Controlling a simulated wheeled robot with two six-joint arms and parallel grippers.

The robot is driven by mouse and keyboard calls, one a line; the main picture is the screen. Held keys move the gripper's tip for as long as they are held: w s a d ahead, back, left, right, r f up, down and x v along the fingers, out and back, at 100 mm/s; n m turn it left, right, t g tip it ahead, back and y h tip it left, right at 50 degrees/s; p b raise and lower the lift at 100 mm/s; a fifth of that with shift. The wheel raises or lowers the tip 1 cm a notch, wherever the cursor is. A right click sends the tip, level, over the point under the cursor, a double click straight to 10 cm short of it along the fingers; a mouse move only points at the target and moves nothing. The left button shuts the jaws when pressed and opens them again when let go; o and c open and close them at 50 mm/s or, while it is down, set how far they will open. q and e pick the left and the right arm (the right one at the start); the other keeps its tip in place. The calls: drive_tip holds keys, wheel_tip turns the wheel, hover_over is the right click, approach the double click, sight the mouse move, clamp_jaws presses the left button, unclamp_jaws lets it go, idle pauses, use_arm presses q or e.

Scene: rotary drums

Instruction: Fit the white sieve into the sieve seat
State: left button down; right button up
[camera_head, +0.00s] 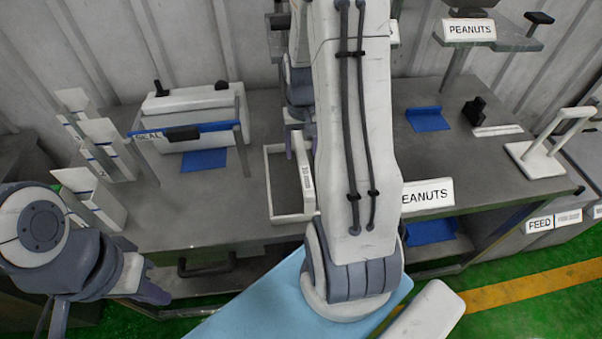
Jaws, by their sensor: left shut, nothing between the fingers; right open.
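A white rectangular frame with a dark grey inside, which looks like the white sieve (271,185), lies on the grey bench in the middle. A small label is on its right side, and my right arm hides part of that side. My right gripper (297,143) is open at the frame's far edge, pointing down; I cannot tell whether it touches it. My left gripper (152,292) is shut and empty, low at the left, in front of the bench. I cannot make out the sieve seat; my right arm covers much of the middle.
A white machine with a blue bar (185,128) stands left of the frame, beside white numbered holders (100,190). A PEANUTS sign (427,195) and a white stand (540,158) are at right. Bare bench (205,205) lies left of the frame.

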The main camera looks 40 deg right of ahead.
drive_tip(key=shift+f+p, duration=0.55)
drive_tip(key=shift+f, duration=2.2)
clamp_jaws()
